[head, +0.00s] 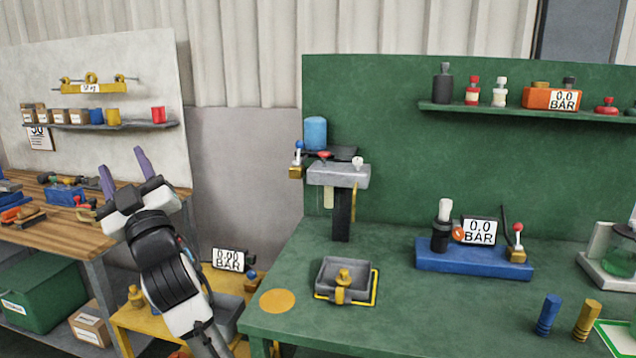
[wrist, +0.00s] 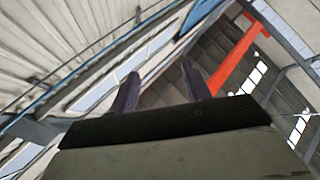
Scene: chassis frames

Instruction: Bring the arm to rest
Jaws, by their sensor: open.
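In the wrist view the fingers (wrist: 158,90) are also apart and empty. Behind them the wrist view shows ribbed wall, dark steps and an orange beam. My arm reaches up from the bottom of the head view, and the gripper touches nothing that I can see.
The wooden bench (head: 105,230) with tools lies left of my arm. A yellow stand (head: 130,318) is low beside the arm. The green bench (head: 400,318) at right carries a grey tray (head: 328,270), a press (head: 340,175) and a blue gauge block (head: 465,262). Grey panel (head: 245,170) fills the gap behind.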

